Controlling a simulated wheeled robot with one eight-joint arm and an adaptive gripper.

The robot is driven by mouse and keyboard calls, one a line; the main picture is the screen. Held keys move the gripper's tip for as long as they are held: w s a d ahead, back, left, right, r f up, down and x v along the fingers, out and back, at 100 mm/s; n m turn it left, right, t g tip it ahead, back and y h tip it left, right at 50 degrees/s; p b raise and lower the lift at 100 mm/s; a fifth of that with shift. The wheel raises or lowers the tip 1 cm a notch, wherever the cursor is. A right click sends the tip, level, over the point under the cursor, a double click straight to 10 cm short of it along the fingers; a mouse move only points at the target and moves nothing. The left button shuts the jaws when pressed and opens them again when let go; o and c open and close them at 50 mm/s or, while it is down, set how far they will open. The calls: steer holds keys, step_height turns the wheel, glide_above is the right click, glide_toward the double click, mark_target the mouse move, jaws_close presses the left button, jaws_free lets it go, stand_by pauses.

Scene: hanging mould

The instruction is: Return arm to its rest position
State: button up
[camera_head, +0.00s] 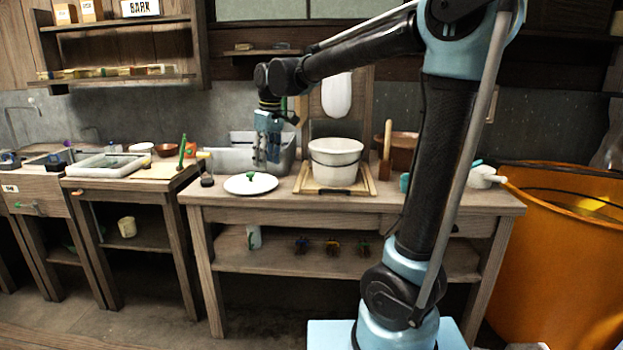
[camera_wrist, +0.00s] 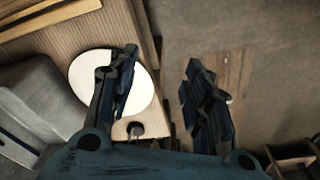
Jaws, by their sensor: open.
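My gripper (camera_head: 266,150) hangs downward from my raised arm in the head view, over the left part of the wooden workbench (camera_head: 400,199). In the wrist view its two fingers (camera_wrist: 160,95) are spread apart with nothing between them. A white round lid (camera_head: 262,183) with a green knob lies on the bench below the gripper. A white disc, likely this lid, also shows in the wrist view (camera_wrist: 88,68), partly hidden by the left finger.
A white bucket (camera_head: 336,163) stands on a wooden frame right of the gripper. A grey metal basin (camera_head: 225,158) sits behind the gripper. A white mould (camera_head: 336,95) hangs on the back wall. A large orange barrel (camera_head: 555,270) stands at the right. Shelves (camera_head: 120,76) hang upper left.

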steer(key=s+d+f+m, duration=0.3)
steer(key=s+d, duration=0.1)
steer(key=d, duration=0.7)
steer(key=s+d+f+m, duration=0.3)
steer(key=s+d+f, duration=0.15)
steer(key=d, duration=0.55)
steer(key=s+d+f+m+t+h, duration=0.1)
steer(key=s+d+f+m, duration=0.4)
steer(key=s+d+f, duration=0.7)
steer(key=shift+s+f+m, duration=0.3)
steer(key=shift+s+f, duration=0.35)
steer(key=shift+s, duration=0.25)
steer(key=shift+w+f, duration=0.25)
steer(key=shift+w, duration=0.3)
steer(key=shift+s, duration=0.1)
steer(key=shift+c, duration=0.5)
